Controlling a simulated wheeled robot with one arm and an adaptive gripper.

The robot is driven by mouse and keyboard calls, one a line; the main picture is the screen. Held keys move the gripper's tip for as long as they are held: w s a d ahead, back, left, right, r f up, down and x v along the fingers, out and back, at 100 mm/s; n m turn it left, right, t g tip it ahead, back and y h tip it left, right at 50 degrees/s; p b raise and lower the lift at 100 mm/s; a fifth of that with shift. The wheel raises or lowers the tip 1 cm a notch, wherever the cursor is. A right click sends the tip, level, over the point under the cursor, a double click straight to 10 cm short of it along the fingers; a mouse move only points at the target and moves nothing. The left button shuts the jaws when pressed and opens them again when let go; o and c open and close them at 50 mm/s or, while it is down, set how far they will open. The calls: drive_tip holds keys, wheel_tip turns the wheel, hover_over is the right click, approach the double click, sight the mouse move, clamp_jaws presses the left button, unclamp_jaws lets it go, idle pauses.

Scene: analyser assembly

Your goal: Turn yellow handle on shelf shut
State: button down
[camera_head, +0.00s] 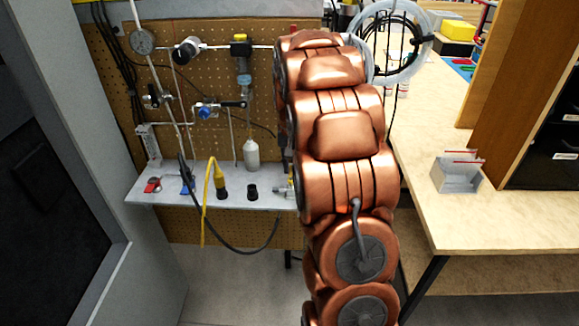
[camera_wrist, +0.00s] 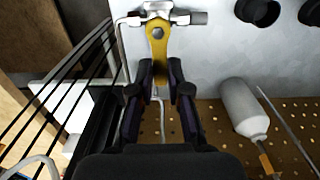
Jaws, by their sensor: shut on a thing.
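The yellow handle (camera_wrist: 158,42) shows in the wrist view, mounted by a round pivot on a metal valve (camera_wrist: 160,18) on the shelf. Its free end points down the picture, toward my gripper. My gripper (camera_wrist: 160,82) is shut on this end, with one dark finger on each side of it. The pale shelf (camera_wrist: 215,60) lies behind the handle and also shows in the head view (camera_head: 145,193). A bit of metal fitting (camera_head: 283,191) shows at the arm's left edge.
A white bottle (camera_head: 251,152) hangs left of my arm; it also shows in the wrist view (camera_wrist: 243,105). Black cups (camera_wrist: 262,10) stand on the shelf. Black wire bars (camera_wrist: 75,75) run close on the wrist view's left. A wooden table (camera_head: 430,210) stands right.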

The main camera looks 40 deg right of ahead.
sight(292, 169)
drive_tip(key=shift+d, duration=0.1)
idle(0.3)
drive_tip(key=c, duration=1.1)
unclamp_jaws()
wheel_tip(292, 169, up, 12)
idle(0.3)
